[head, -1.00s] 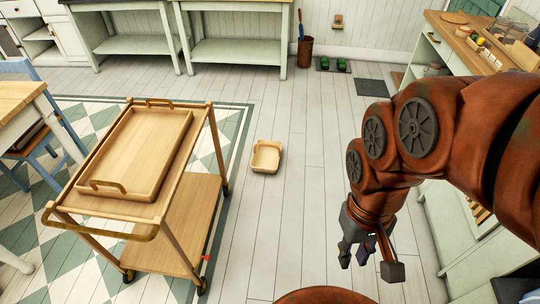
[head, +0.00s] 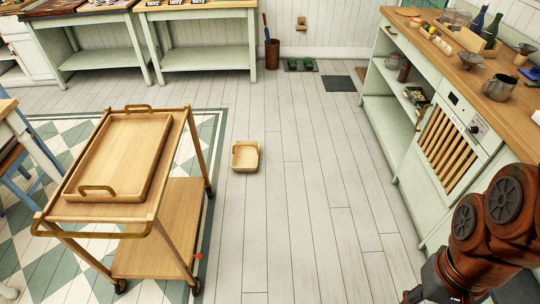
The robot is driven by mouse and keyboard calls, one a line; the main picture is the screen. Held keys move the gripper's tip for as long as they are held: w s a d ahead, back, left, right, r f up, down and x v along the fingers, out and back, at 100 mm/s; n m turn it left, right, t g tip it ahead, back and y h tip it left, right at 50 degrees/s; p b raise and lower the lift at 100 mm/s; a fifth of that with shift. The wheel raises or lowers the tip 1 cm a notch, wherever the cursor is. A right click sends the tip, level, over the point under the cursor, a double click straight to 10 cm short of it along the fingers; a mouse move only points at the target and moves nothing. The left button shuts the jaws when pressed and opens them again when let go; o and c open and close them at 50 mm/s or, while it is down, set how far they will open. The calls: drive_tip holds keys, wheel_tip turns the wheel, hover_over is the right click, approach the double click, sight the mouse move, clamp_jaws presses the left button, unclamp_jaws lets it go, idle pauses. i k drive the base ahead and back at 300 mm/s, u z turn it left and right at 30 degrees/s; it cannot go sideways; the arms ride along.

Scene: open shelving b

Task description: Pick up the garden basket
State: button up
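The garden basket (head: 246,157) is a small, light wooden, open-topped basket. It stands on the plank floor in the middle of the head view, just right of the wooden trolley, and looks empty. My gripper (head: 420,296) is at the bottom right corner, mostly cut off by the frame edge and far from the basket. Its fingers do not show clearly, so I cannot see whether it is open or shut.
A wooden trolley (head: 180,213) with a tray (head: 160,172) on top stands left of the basket. A counter (head: 445,55) with an oven (head: 447,147) runs along the right. Green shoes (head: 300,65) and a brown bin (head: 272,54) are at the back. The floor between is clear.

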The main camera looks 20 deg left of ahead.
sight(245, 153)
drive_tip(key=z, duration=0.05)
drive_tip(key=i, duration=1.35)
drive_tip(key=u, duration=0.55)
drive_tip(key=i, duration=1.45)
drive_tip(key=u, duration=1.65)
drive_tip(key=i, duration=0.6)
drive_tip(key=u, duration=0.45)
